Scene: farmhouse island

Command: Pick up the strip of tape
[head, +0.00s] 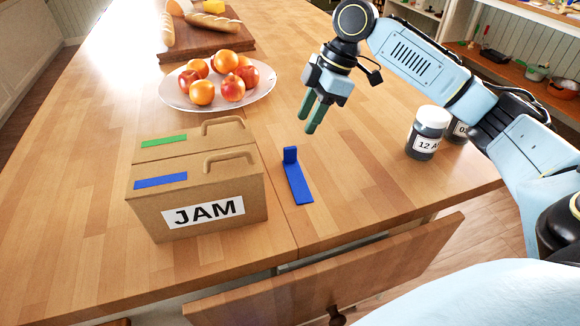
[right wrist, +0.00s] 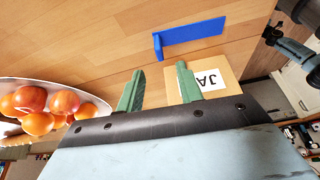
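The blue strip of tape (head: 299,185) lies on the wooden counter to the right of the cardboard box, with one end bent upright. It also shows in the right wrist view (right wrist: 193,37), beyond the fingertips. My right gripper (head: 311,117) is above the counter, behind and slightly right of the tape, fingers pointing down. In the right wrist view its two green fingers (right wrist: 160,70) are apart with nothing between them. The gripper does not touch the tape. My left gripper is not in view.
A cardboard box labelled JAM (head: 254,205) has blue and green strips on top. A plate (head: 170,92) of fruit stands behind it. Bread lies on a board (head: 233,47) at the back. Lidded jars (head: 428,132) stand at right. A drawer (head: 400,262) juts out in front.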

